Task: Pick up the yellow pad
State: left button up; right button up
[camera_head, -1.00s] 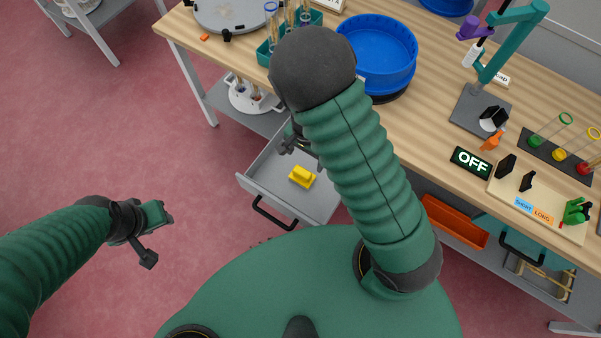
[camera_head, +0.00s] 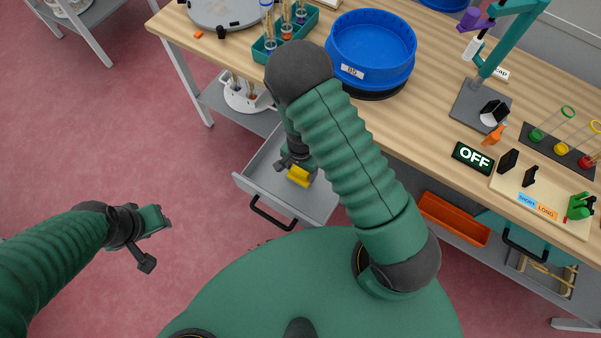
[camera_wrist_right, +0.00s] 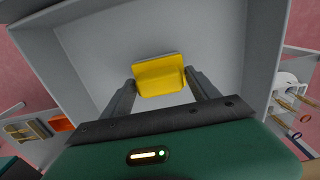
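The yellow pad (camera_head: 299,176) lies in the open grey drawer (camera_head: 262,185) below the workbench. In the right wrist view the yellow pad (camera_wrist_right: 160,76) sits on the drawer floor, just beyond and between the fingertips. My right gripper (camera_head: 291,164) reaches down into the drawer and partly covers the pad in the head view. In the wrist view the right gripper (camera_wrist_right: 163,82) has its fingers spread apart, one to each side of the pad, with nothing held. My left gripper (camera_head: 162,238) is over the floor at the left, with its fingers apart and empty.
The workbench (camera_head: 425,120) stands above the drawer, with a blue sieve (camera_head: 371,48) and a tube rack (camera_head: 285,35) near its edge. The drawer's walls surround the pad, and its black handle (camera_head: 270,213) faces me. An orange bin (camera_head: 453,219) is to the right.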

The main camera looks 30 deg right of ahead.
aim_at(300, 170)
jog(key=c, duration=1.1)
jog(key=shift+o, duration=0.2)
notch_tip(300, 170, up, 10)
jog(key=shift+r+p, duration=0.1)
jog(key=shift+p, duration=1.05)
